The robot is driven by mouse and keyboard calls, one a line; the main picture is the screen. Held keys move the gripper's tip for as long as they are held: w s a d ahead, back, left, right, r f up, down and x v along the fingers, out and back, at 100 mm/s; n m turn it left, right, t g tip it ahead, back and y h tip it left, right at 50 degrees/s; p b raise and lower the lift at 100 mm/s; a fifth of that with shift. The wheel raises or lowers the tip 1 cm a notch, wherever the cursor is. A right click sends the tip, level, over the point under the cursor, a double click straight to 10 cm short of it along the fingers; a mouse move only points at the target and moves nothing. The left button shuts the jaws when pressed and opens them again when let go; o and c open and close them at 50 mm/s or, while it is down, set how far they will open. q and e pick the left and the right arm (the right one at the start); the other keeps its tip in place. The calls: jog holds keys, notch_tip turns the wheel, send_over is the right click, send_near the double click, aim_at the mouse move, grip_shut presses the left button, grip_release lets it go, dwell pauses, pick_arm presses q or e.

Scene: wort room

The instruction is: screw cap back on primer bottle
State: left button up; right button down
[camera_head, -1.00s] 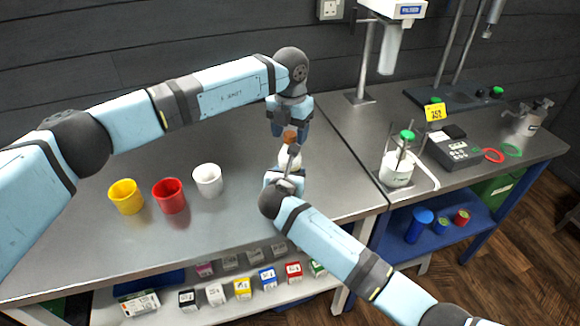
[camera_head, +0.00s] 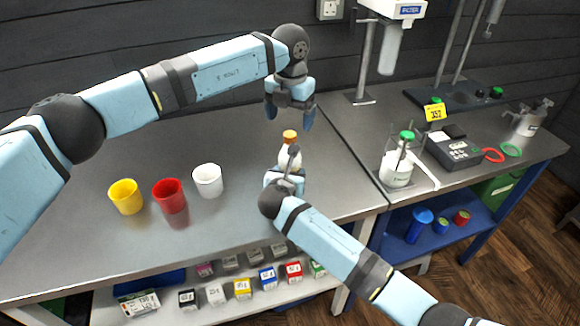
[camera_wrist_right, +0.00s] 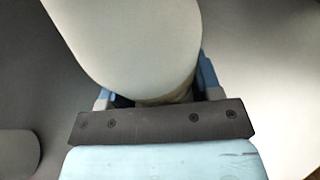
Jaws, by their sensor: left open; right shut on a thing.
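The primer bottle (camera_head: 284,158) is white and stands upright near the right end of the left table. Its orange-brown cap (camera_head: 290,136) sits on its top; I cannot tell how tight it is. My right gripper (camera_head: 287,177) is shut on the bottle body, partly hidden behind its own wrist. In the right wrist view the pale bottle (camera_wrist_right: 140,45) fills the space between the jaws. My left gripper (camera_head: 290,121) is open and empty, pointing down above the cap and apart from it.
Yellow (camera_head: 126,197), red (camera_head: 169,194) and white (camera_head: 207,180) cups stand left of the bottle. A glass container with a green-capped bottle (camera_head: 397,170) stands to the right, near a dark meter (camera_head: 453,148). Small boxes line the shelf below. The table behind the cups is clear.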

pick_arm(q)
notch_tip(320, 180, up, 12)
dwell(0.6)
pick_arm(e)
jog(key=shift+c, duration=1)
grip_release()
pick_arm(q)
jog(key=shift+r+p, duration=0.4)
pick_arm(e)
jog(key=v, duration=1.3)
jog(key=shift+s+r, duration=0.15)
jog(key=shift+s, duration=0.25)
